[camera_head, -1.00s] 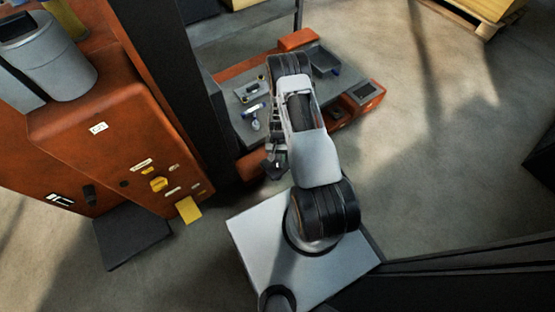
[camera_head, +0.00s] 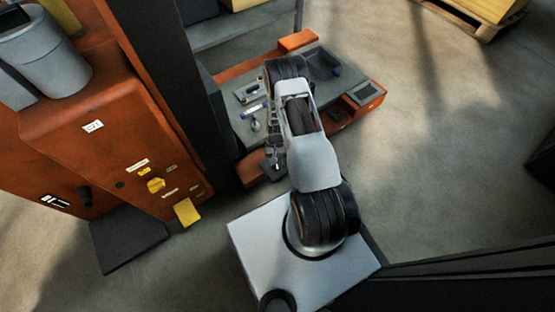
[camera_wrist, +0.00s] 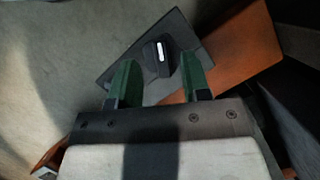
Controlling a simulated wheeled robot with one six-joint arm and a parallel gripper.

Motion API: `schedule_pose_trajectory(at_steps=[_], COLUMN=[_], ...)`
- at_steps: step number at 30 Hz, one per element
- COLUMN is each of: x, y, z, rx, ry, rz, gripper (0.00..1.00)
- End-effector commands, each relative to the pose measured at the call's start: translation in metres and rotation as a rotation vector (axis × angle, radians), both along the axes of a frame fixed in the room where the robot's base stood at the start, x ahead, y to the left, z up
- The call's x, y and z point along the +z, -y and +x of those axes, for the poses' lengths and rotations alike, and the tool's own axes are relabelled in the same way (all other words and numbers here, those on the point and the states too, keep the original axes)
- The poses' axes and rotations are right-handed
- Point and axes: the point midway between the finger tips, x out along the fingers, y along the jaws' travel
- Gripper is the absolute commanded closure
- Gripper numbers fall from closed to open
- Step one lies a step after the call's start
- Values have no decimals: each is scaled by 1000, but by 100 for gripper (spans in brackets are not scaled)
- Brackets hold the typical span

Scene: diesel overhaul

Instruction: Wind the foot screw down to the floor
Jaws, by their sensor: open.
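A black knob with a white mark (camera_wrist: 158,56), which looks like the foot screw's head, sits on a dark square plate (camera_wrist: 120,68) in the wrist view. The plate sticks out from an orange beam (camera_wrist: 245,48). My gripper (camera_wrist: 160,78) is open, its two green-padded fingers apart and empty. The knob shows between and just beyond the fingertips; I cannot tell the depth gap. In the head view my gripper (camera_head: 273,166) is by the near orange edge of the workbench (camera_head: 262,172), and the knob is hidden there. The screw's lower end and its gap to the floor are hidden.
The low bench top (camera_head: 243,130) carries small tools and a grey tray (camera_head: 322,62). An orange cabinet (camera_head: 105,140) and a dark post (camera_head: 150,80) stand to the left. A pallet (camera_head: 470,18) lies at the back right.

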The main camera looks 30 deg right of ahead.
Motion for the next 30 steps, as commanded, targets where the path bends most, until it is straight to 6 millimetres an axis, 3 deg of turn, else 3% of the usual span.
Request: schedule_pose_trajectory(at_steps=[11, 30], x=[-4, -29], y=[0, 0], z=[0, 0], rx=[0, 0], ry=[0, 0], rz=[0, 0], gripper=[56, 56])
